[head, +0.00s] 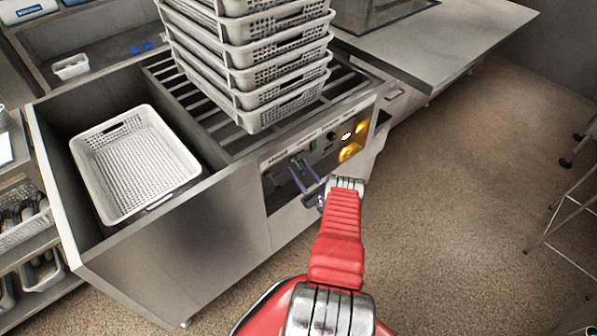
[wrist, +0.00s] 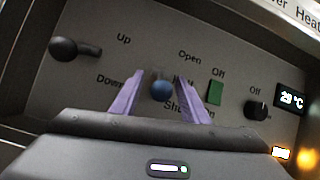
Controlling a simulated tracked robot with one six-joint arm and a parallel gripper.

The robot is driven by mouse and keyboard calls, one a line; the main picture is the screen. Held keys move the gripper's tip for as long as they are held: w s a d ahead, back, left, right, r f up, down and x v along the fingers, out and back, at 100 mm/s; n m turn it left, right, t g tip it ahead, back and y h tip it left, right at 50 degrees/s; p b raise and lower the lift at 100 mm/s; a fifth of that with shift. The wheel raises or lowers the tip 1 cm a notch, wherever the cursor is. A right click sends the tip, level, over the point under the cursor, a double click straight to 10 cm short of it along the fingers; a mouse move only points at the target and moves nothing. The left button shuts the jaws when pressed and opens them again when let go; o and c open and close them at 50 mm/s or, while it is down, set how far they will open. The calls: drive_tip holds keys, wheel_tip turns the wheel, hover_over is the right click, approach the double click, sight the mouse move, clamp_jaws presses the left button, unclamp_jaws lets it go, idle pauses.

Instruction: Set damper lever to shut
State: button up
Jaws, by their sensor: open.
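The damper lever (wrist: 162,90) shows in the wrist view as a blue ball knob on a grey control panel, between the labels "Open" above and "Shut" below. The knob appears nearer the "Shut" label, but its shaft is hidden, so its exact setting cannot be told. My gripper (wrist: 165,98) is open, with one purple finger on each side of the knob. Contact with the knob cannot be made out. In the head view my gripper (head: 304,176) is at the machine's front panel, and the lever is not clearly visible there.
A black lever (wrist: 75,48) marked "Up" and "Down" is left of my gripper. A green switch (wrist: 216,92) and a black knob (wrist: 256,110) are to the right. Stacked white baskets (head: 255,70) stand on the slatted top. Another basket (head: 135,165) sits in the left basin.

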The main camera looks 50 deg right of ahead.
drive_tip(key=v, duration=1.3)
drive_tip(key=shift+s+f, duration=0.25)
drive_tip(key=shift+s, duration=0.1)
drive_tip(key=shift+d, duration=0.1)
